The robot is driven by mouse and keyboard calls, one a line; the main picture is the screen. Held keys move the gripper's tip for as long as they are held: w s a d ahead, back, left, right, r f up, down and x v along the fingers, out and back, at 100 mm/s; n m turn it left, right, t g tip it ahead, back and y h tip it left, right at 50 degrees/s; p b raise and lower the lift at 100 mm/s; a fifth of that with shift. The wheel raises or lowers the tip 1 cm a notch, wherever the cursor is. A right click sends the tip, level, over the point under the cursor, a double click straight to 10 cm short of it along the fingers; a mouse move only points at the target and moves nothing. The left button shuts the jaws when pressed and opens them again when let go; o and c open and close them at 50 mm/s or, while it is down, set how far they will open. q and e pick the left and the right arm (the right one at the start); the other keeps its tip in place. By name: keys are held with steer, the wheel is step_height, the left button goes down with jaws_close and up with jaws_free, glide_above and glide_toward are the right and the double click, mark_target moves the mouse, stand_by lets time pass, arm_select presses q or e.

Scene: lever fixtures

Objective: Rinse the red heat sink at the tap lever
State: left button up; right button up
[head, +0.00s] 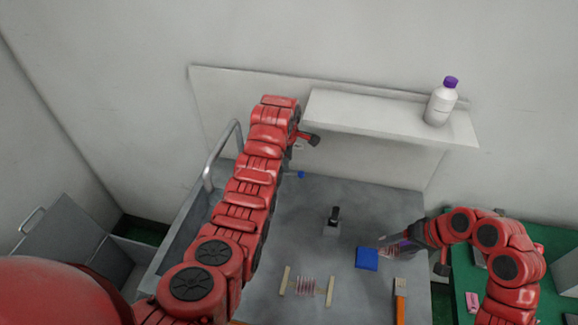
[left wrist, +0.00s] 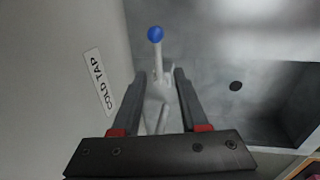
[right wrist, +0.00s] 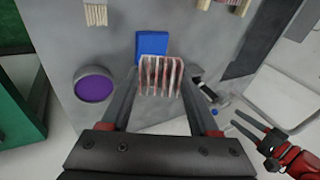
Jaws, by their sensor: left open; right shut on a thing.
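The tap lever ends in a blue knob (head: 301,174) at the back of the grey counter. In the left wrist view its pale stem (left wrist: 158,62) rises between my fingers, beside a "COLD TAP" label (left wrist: 98,82). My left gripper (head: 315,140) is open around the line of the lever; contact cannot be told. My right gripper (head: 400,243) is shut on the red heat sink (right wrist: 160,76), a finned, red-and-white striped block held over the counter's right side. In the head view the heat sink is mostly hidden by the gripper.
A grey pipe spout (head: 212,160) arches over a sink basin at left. A blue block (head: 367,258), a black-topped fixture (head: 334,218), a striped piece (head: 308,287) between wooden bars and an orange-handled tool (head: 400,300) are on the counter. A bottle (head: 440,104) stands on the shelf.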

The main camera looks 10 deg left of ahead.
arm_select(q)
steer(key=f, duration=0.2)
steer(key=w+f+p, duration=0.1)
steer(key=f, duration=0.1)
steer(key=shift+w, duration=0.15)
steer(key=shift+w+f, duration=0.1)
steer(key=shift+f, duration=0.9)
jaws_close()
stand_by(0.8)
